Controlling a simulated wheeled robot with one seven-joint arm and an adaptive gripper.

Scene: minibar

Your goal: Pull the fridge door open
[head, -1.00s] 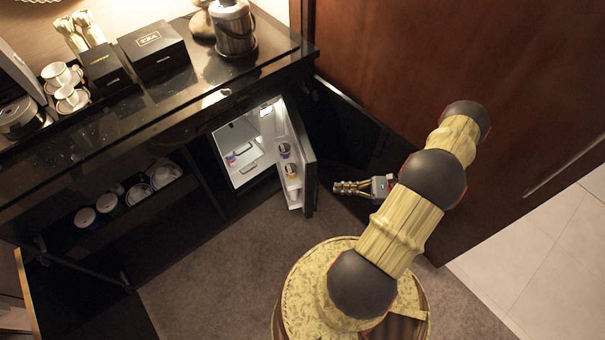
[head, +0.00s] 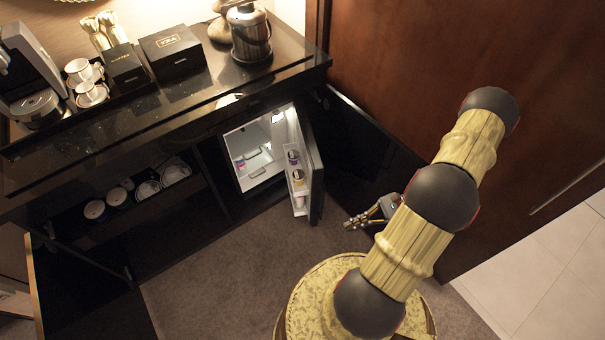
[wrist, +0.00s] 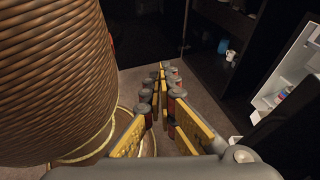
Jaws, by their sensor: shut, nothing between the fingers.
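The small fridge (head: 254,160) sits under the black counter, and its lit white inside shows in the head view. Its door (head: 317,180) stands wide open, swung out toward me, with several containers on its inner shelves. My gripper (head: 350,224) is to the right of the door's free edge, apart from it and low over the carpet. In the wrist view my gripper (wrist: 160,80) has its fingers together with nothing between them. The fridge's inside with its white shelves (wrist: 288,90) shows at the right edge there.
A black cabinet door (head: 352,145) stands open between the fridge and the brown wood panel (head: 440,70). An open cabinet with cups (head: 95,209) is left of the fridge. Bare carpet (head: 220,270) lies in front. A woven, rounded surface (wrist: 50,80) fills the wrist view's left.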

